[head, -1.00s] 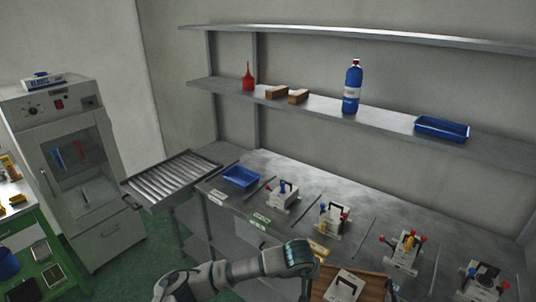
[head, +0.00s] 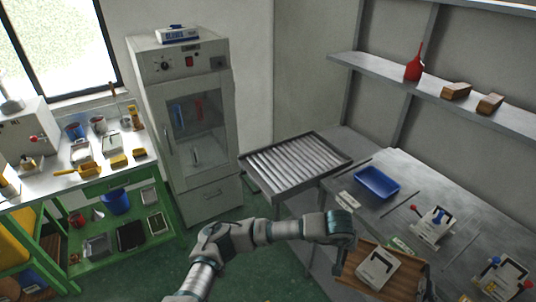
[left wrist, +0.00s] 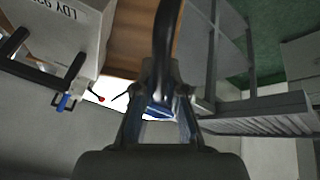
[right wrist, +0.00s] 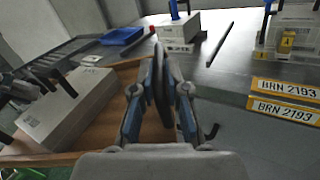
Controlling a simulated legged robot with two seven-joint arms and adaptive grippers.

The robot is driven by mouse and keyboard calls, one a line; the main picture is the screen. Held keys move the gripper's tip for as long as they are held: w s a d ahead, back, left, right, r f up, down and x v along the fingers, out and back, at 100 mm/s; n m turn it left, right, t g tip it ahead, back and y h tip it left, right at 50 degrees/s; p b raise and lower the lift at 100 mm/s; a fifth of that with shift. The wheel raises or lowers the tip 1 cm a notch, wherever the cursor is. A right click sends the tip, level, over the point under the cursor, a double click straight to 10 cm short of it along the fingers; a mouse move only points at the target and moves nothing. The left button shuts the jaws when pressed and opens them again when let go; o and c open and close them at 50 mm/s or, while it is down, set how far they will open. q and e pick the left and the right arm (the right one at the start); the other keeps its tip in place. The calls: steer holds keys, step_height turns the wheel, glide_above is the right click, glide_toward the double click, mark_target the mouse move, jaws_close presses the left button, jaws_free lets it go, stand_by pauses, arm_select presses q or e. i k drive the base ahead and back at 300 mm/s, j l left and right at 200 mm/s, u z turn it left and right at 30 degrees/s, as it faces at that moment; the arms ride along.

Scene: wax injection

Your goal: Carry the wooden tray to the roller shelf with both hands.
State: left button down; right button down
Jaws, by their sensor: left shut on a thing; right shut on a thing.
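The wooden tray (head: 413,270) is at the bottom right of the head view, close beside the front of the metal bench, with a white mold block (head: 378,268) on it. My left gripper (head: 342,266) is at the tray's left side; in the left wrist view its fingers (left wrist: 160,100) are shut on a dark handle. My right gripper (head: 426,288) is at the tray's right side, partly cut off; in the right wrist view its fingers (right wrist: 160,80) are shut on the other dark handle. The roller shelf (head: 295,165) stands ahead, left of the bench, with bare rollers.
The metal bench (head: 400,210) holds a blue bin (head: 377,182) and mold blocks (head: 433,224). A grey cabinet (head: 185,120) stands behind and left of the roller shelf. A green workbench (head: 120,235) is at the left. Green floor shows free below the roller shelf.

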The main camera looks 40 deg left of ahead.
mark_target(290, 162)
steer(key=i+j+u, duration=0.1)
steer(key=j, duration=0.35)
steer(key=i+j+u, duration=0.1)
steer(key=i+j, duration=0.25)
steer(key=i+j+u, duration=0.1)
steer(key=i+j, duration=0.15)
steer(key=j, duration=0.2)
steer(key=i+j+u, duration=0.1)
steer(key=i+j, duration=0.5)
